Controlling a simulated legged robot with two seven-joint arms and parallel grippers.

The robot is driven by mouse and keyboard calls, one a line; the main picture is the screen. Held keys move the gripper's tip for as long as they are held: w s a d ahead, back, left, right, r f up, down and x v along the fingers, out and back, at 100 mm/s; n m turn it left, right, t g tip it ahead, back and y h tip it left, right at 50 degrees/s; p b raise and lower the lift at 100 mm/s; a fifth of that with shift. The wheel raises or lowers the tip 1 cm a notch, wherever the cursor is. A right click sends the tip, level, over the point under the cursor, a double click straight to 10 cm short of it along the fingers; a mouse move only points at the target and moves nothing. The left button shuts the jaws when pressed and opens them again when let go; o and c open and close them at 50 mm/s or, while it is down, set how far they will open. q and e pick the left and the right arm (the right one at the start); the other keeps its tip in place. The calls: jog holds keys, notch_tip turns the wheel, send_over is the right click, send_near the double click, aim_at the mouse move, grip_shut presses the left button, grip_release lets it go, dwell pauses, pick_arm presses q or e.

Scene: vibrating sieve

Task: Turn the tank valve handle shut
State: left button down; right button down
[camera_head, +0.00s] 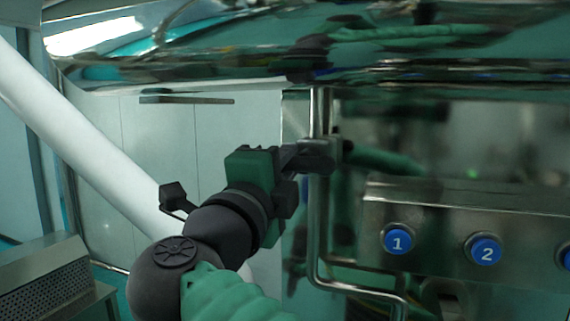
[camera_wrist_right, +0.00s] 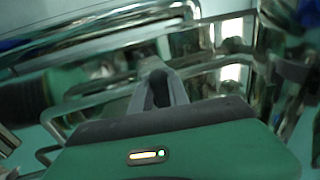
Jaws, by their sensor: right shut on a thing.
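My right gripper (camera_head: 318,160) reaches in from the lower left in the head view, its dark fingers closed at a metal bar below the shiny tank (camera_head: 230,65). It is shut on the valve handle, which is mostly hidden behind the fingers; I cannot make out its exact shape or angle. In the right wrist view, the gripper's fingers (camera_wrist_right: 157,85) come together in front of blurred, shiny metal pipes. My left gripper is not in view.
A bent metal pipe (camera_head: 314,240) runs down beside the gripper. A steel control box (camera_head: 440,205) with blue buttons marked 1 (camera_head: 397,240) and 2 (camera_head: 485,250) is on the right. A white slanted tube (camera_head: 85,135) crosses the left. A perforated metal box (camera_head: 45,285) stands lower left.

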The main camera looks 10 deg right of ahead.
dwell(0.4)
jog(key=c, duration=1.5)
grip_release()
jog(key=shift+c, duration=0.2)
jog(key=shift+o, duration=1.1)
jog(key=shift+w+d, duration=0.1)
jog(key=shift+w, duration=0.05)
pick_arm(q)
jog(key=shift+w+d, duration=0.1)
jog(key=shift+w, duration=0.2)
pick_arm(e)
jog(key=shift+o, duration=0.2)
jog(key=shift+w+f, duration=0.1)
jog(key=shift+w, duration=0.15)
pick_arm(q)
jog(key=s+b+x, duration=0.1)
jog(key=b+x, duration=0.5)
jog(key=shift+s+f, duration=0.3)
pick_arm(e)
jog(key=v, duration=1.6)
jog(key=shift+s+a+f, duration=0.2)
jog(key=shift+s+a, duration=0.05)
jog(key=shift+a, duration=0.05)
jog(key=shift+d, duration=0.1)
